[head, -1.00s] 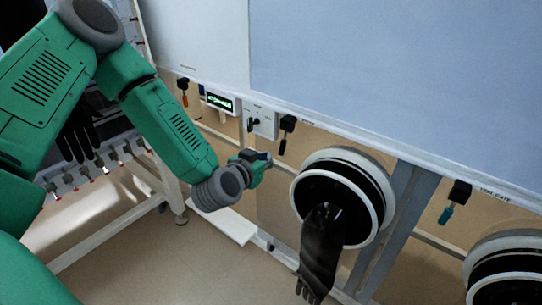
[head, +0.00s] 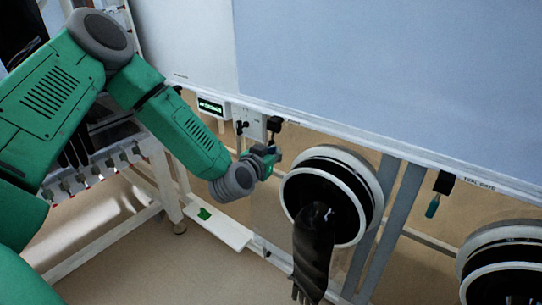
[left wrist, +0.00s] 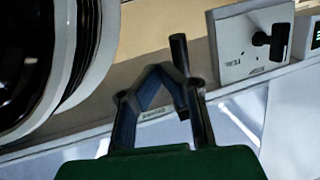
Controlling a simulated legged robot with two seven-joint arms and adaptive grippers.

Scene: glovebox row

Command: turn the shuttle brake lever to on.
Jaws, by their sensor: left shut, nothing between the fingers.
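A small white switch panel (head: 249,121) with a black lever (head: 240,128) sits under the cabinet edge in the head view; the panel (left wrist: 235,62) and its black lever (left wrist: 270,40) also show in the left wrist view. Beside it hangs a black-headed handle (head: 274,125). No label that I can read names the shuttle brake. My left gripper (head: 273,157) is shut and empty, just below the hanging handle. In the left wrist view, a dark rod (left wrist: 179,52) stands at the fingers; whether they touch it I cannot tell. My right gripper is not in view.
A lit display (head: 211,106) is left of the panel. A round glove port (head: 377,200) with a hanging black glove (head: 314,245) is close right of the gripper. A teal-tipped handle (head: 433,206) and another port (head: 510,265) are further right. A white ledge (head: 225,232) lies below.

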